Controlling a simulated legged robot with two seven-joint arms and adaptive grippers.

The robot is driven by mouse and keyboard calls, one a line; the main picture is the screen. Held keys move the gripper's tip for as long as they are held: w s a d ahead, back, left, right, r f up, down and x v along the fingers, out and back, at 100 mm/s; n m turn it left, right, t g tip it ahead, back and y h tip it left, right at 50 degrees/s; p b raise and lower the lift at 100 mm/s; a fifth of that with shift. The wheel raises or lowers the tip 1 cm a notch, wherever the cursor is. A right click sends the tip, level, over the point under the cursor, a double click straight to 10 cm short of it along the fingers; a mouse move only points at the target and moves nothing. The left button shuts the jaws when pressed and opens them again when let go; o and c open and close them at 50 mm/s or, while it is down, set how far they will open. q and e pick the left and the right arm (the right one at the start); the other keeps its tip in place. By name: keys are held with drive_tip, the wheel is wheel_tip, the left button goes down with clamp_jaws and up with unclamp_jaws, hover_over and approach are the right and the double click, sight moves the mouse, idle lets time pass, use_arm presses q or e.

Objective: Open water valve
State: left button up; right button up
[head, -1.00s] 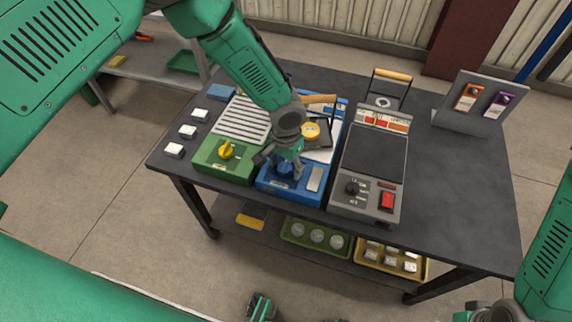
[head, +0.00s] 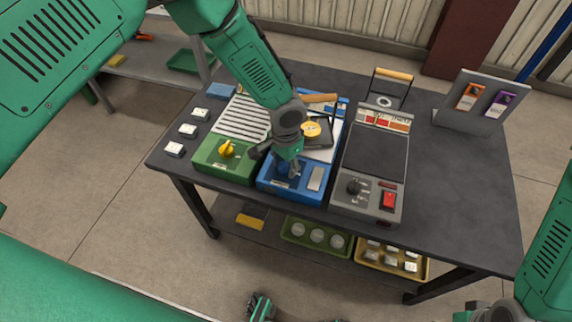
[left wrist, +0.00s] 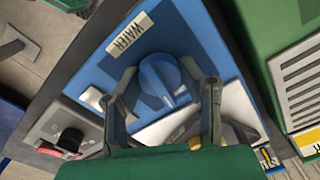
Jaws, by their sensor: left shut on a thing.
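The blue water valve knob (left wrist: 163,80) sits on the blue panel (left wrist: 85,70), below a white WATER label (left wrist: 129,35) in the left wrist view. My left gripper (left wrist: 160,72) has one finger on each side of the knob and is shut on it. In the head view the same gripper (head: 284,160) comes down over the blue box (head: 314,192) and mostly hides the knob.
A green box with a yellow knob (head: 227,148) stands left of the blue box. A grey device with a black knob and red switch (head: 389,200) stands right. White blocks (head: 188,130) lie at the left.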

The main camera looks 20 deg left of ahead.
use_arm(q)
drive_tip(key=m, duration=0.4)
drive_tip(key=shift+w+r, duration=0.1)
drive_tip(key=shift+w, duration=0.05)
drive_tip(key=m, duration=0.4)
drive_tip(key=shift+b, duration=0.3)
drive_tip(key=m, duration=0.4)
drive_tip(key=shift+w+m, duration=0.1)
drive_tip(key=shift+m, duration=1.5)
drive_tip(key=shift+r, duration=0.1)
drive_tip(key=o, duration=0.9)
drive_tip(key=shift+o, duration=1.2)
